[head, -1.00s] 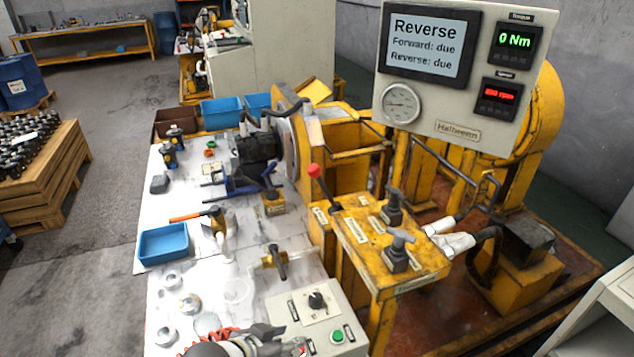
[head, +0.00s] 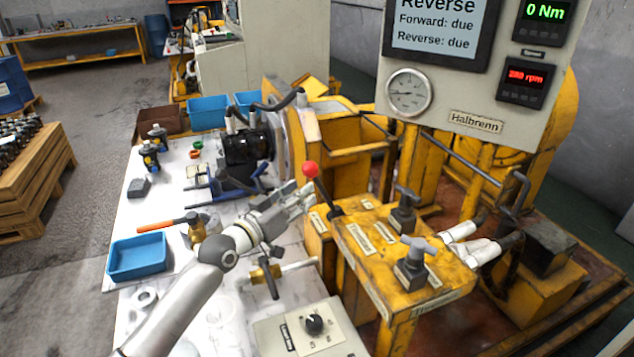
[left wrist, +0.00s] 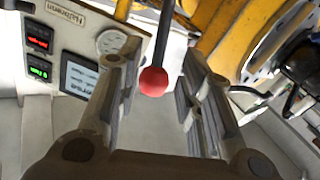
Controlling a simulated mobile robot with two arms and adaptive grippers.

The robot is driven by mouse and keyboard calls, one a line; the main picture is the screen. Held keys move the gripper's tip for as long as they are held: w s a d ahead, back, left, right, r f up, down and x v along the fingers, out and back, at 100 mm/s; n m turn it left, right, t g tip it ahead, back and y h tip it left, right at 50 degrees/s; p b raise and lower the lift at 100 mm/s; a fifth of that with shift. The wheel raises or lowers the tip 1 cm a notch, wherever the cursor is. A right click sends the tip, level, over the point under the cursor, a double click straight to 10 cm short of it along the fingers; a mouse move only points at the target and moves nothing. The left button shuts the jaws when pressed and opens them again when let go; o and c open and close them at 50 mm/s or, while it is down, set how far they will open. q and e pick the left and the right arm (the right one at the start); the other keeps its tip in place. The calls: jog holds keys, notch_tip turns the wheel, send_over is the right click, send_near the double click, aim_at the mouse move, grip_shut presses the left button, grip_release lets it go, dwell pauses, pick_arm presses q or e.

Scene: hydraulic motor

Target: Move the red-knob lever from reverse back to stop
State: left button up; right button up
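The red knob (head: 310,169) tops a thin dark lever (head: 323,193) rising from the yellow control stand (head: 375,245). The lever leans toward the left of the head view. My left gripper (head: 303,194) is at the knob's lower left, with its fingers pointing toward the lever. In the left wrist view, the red knob (left wrist: 153,82) lies between the open fingers (left wrist: 160,62), with visible gaps on both sides. The screen (head: 433,30) reads "Reverse", "Forward: due" and "Reverse: due". My right gripper is not in view.
Two grey-handled valves (head: 412,262) stand on the control stand, right of the lever. The white bench (head: 205,268) below my left arm holds a blue tray (head: 137,256), a hammer (head: 185,222) and a switch box (head: 310,335). The instrument panel (head: 440,105) stands behind.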

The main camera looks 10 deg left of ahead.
aim_at(317, 182)
pick_arm(q)
jog(key=x, duration=0.7)
jog(key=shift+w, duration=0.1)
jog(key=shift+d, duration=0.1)
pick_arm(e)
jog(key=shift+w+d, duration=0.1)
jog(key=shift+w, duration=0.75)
pick_arm(q)
jog(key=shift+c, duration=0.4)
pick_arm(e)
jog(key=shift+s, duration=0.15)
pick_arm(q)
grip_shut()
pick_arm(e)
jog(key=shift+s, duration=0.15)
